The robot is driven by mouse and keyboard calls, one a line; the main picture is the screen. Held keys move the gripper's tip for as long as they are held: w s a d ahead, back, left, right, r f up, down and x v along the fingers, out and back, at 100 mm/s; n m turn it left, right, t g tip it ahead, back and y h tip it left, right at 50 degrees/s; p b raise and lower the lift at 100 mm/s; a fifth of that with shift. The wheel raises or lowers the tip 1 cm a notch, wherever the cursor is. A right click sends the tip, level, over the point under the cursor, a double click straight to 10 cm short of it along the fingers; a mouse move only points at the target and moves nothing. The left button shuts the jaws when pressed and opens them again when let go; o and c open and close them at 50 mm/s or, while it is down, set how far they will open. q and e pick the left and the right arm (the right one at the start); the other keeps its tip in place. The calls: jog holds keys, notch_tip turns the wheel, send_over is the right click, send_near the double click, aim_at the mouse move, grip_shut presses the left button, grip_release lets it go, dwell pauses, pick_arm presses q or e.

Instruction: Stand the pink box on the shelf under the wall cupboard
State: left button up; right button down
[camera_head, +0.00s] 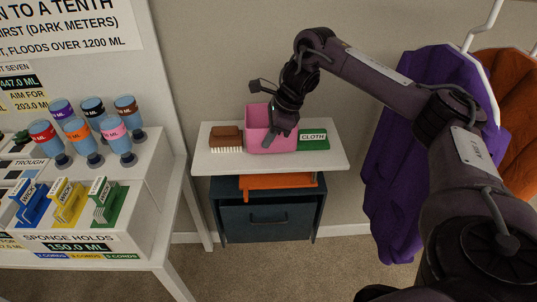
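The pink box (257,117) is upright at the white shelf top (318,161), between a brown brush and a green cloth pack. I cannot tell whether its base touches the surface. My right gripper (279,135) reaches down at the box's right side, with a dark finger in front of its front face. The other finger is hidden, so its grip on the box is unclear. My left gripper is not in view. No wall cupboard shows in this view.
The brown brush (226,138) is close on the box's left, the green cloth pack (313,139) close on its right. A dark drawer unit (254,222) stands below. A white table (150,225) with bottles is at left; purple cloth (405,150) hangs at right.

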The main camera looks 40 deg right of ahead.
aim_at(267, 152)
jog(key=shift+f, duration=2)
jog(key=c, duration=1.6)
grip_release()
jog(key=shift+c, duration=0.2)
